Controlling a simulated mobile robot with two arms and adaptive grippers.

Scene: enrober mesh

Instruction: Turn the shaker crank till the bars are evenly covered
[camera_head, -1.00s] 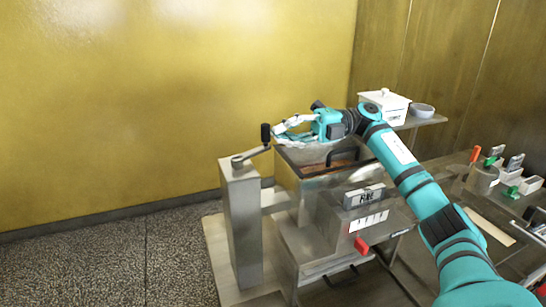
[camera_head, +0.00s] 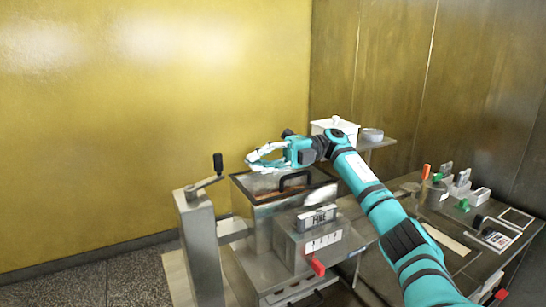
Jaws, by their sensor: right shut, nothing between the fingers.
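The shaker crank has a black upright grip (camera_head: 218,164) on a metal arm (camera_head: 206,183), which sits on top of a grey post (camera_head: 201,245). My right gripper (camera_head: 250,160) is shut and empty. It hangs just right of the crank grip with a small gap, above the back left edge of the steel machine box (camera_head: 262,212). A brown surface (camera_head: 283,190) shows in the box's top opening; single bars and their coverage cannot be made out. My left gripper is not in view.
A front block carries a "FINE" plate (camera_head: 317,218) and a red lever (camera_head: 317,267). A lidded white container (camera_head: 322,126) and a bowl (camera_head: 372,135) are behind my arm. Several small items crowd the right table.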

